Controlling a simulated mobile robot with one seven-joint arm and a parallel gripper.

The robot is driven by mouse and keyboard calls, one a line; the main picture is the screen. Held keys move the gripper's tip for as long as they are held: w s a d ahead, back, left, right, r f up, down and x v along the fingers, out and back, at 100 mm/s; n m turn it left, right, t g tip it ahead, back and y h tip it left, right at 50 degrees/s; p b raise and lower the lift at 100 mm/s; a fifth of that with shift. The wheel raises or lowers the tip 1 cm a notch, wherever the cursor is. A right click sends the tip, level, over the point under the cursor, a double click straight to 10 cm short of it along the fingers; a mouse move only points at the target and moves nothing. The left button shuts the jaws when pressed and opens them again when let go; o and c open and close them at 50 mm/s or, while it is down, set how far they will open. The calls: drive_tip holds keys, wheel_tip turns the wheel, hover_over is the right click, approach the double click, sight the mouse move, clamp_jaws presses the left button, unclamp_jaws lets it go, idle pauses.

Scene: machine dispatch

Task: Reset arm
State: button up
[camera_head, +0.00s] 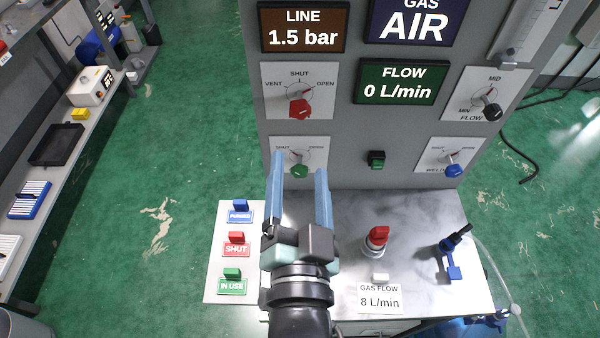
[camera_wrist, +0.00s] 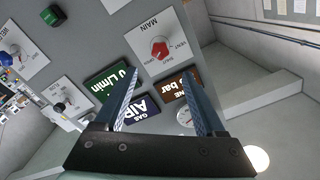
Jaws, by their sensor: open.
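My gripper (camera_head: 299,180) points up toward the gas panel (camera_head: 348,128) in the head view, its two blue fingers spread apart with nothing between them. The red main knob (camera_wrist: 160,50) shows above the fingers there. I cannot see contact between the fingers and any knob.
Below the panel, a grey worktop (camera_head: 345,212) holds a red-handled valve (camera_head: 377,240) and a blue fitting (camera_head: 451,255). A white board (camera_head: 213,285) with blue, red and green tags is at its left. A shelf (camera_head: 75,130) stands far left. Green floor between is clear.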

wheel_tip(320, 180, up, 40)
drive_tip(key=s+n+t, duration=0.2)
drive_tip(key=n+t, duration=0.4)
drive_tip(key=t, duration=0.3)
drive_tip(key=shift+f+n, duration=0.25)
drive_tip(key=shift+n, duration=0.15)
drive_tip(key=shift+w, duration=0.1)
